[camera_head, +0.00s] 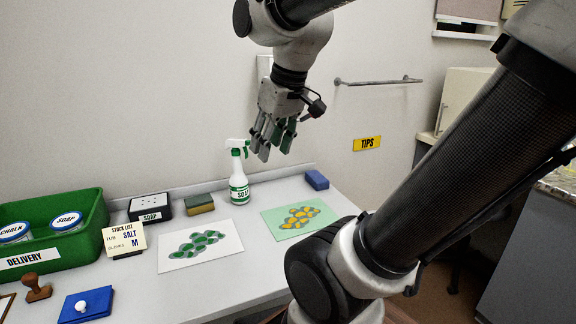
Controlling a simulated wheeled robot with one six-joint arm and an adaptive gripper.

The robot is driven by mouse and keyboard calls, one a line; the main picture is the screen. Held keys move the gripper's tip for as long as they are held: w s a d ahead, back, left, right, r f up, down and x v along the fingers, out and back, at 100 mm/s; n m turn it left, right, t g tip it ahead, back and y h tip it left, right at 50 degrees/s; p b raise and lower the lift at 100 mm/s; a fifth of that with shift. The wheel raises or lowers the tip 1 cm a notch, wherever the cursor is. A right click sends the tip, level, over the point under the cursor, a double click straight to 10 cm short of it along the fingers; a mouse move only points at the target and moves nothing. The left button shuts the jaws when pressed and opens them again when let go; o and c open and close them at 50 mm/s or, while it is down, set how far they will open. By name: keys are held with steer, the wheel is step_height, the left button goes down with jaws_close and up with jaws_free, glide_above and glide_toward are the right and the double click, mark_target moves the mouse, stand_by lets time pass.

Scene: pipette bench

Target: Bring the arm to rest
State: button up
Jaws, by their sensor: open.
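My gripper (273,135) hangs in the air at the upper middle of the head view, above the back of the bench, with its fingers pointing down. The fingers are apart and nothing shows between them. My arm reaches from the right side of the picture up over the top edge and down to the gripper. The gripper appears above and to the right of a white spray bottle (239,188) with a green trigger.
On the bench (215,285) are a green delivery crate (90,238) with jars, a stock list card (124,237), a soap box (150,206), a sponge (199,204), two printed sheets (200,246) (299,217), a blue block (316,180), a stamp (36,288) and a blue pad (86,304).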

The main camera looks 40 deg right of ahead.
steer(key=s+f+m, duration=0.1)
steer(key=s+f, duration=0.2)
steer(key=s, duration=0.2)
steer(key=shift+s+f, duration=0.3)
steer(key=shift+f, duration=0.05)
steer(key=shift+a, duration=0.1)
steer(key=shift+d, duration=0.2)
